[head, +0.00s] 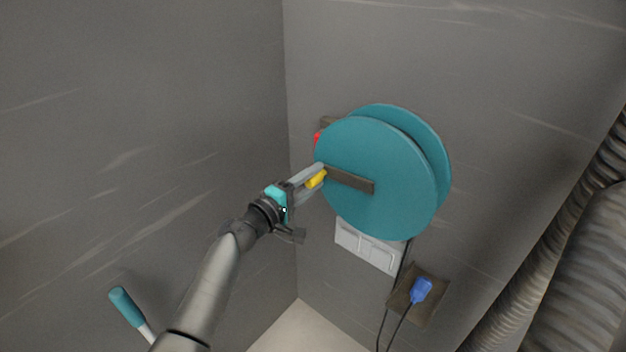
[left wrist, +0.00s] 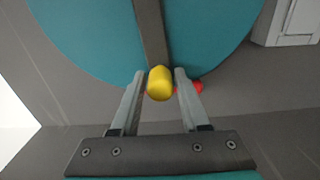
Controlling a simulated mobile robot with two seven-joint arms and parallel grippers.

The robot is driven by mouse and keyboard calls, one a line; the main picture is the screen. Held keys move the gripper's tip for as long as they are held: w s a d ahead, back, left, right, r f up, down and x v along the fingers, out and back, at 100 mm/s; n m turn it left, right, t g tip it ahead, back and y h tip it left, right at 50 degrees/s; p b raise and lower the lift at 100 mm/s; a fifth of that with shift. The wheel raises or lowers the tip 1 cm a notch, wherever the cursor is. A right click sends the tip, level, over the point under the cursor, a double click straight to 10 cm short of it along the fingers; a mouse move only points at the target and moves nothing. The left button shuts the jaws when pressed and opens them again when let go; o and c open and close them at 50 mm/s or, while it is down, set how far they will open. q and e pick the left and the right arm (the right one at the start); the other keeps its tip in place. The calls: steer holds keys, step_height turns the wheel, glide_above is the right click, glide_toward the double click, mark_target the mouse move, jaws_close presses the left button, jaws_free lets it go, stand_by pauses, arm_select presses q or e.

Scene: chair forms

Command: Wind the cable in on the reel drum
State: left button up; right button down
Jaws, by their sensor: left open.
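The teal reel drum (head: 385,200) is mounted on the grey wall. A dark crank bar (head: 352,181) crosses its face and ends in a yellow handle (head: 316,179). My left gripper (head: 314,176) is at the handle with its fingers open. In the left wrist view the yellow handle (left wrist: 160,84) lies between the two fingertips (left wrist: 160,88), with a small gap to each finger. The black cable (head: 402,265) hangs below the drum. A blue plug (head: 421,290) shows at the lower right. My right gripper is not in view.
A red part (head: 317,139) shows behind the drum's left edge. A pale wall box (head: 367,247) sits below the drum. A brown plate (head: 432,301) is behind the plug. Ribbed ducts (head: 570,240) run along the right. A teal-handled lever (head: 126,307) is at the lower left.

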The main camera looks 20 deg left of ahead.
arm_select(q)
steer(key=f+b, duration=0.1)
steer(key=d+f+b, duration=0.1)
steer(key=f+b, duration=0.2)
steer(key=shift+s+d+f, duration=0.2)
steer(key=shift+s+f, duration=0.05)
steer(key=shift+f, duration=0.1)
steer(key=shift+r, duration=0.15)
steer(key=d+f+b, duration=0.1)
steer(key=s+d+f+b, duration=0.1)
steer(key=f, duration=0.1)
steer(key=shift+s+d+f+b, duration=0.1)
steer(key=shift+d+f+b, duration=0.1)
steer(key=shift+d+b, duration=0.2)
steer(key=shift+f, duration=0.1)
